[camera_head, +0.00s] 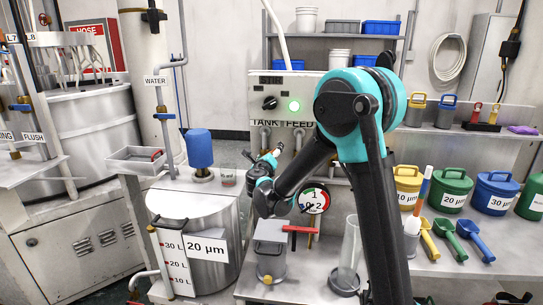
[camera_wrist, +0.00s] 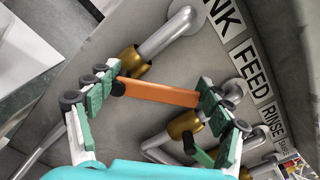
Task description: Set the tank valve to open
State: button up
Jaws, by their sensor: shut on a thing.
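The tank valve has a brass body (camera_wrist: 130,60) on a grey pipe (camera_wrist: 168,34) beside the TANK label (camera_wrist: 226,14) in the wrist view. Its orange lever (camera_wrist: 158,92) points sideways from the body, across the line of the pipe. My gripper (camera_wrist: 160,94) has one finger pad at each end of the lever and is shut on it. In the head view my gripper (camera_head: 264,172) is below the TANK label (camera_head: 265,121), partly hidden by my arm; the lever cannot be made out there.
A neighbouring brass valve (camera_wrist: 183,125) with a green lever (camera_wrist: 204,157) sits close to my gripper's right finger, by the FEED label (camera_wrist: 250,66).

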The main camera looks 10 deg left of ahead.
jog(key=n, duration=0.2)
jog(key=a+n, duration=0.1)
jog(key=shift+a+r+n, duration=0.15)
jog(key=shift+r+n, duration=0.2)
jog(key=shift+n, duration=0.05)
jog(key=shift+a+r+n, duration=0.1)
jog(key=shift+a+n, duration=0.3)
jog(key=shift+n, duration=0.6)
jog(key=shift+a+n, duration=0.35)
jog(key=shift+n, duration=0.65)
jog(key=o, duration=1.7)
jog(key=s, duration=1.2)
jog(key=shift+a, duration=0.25)
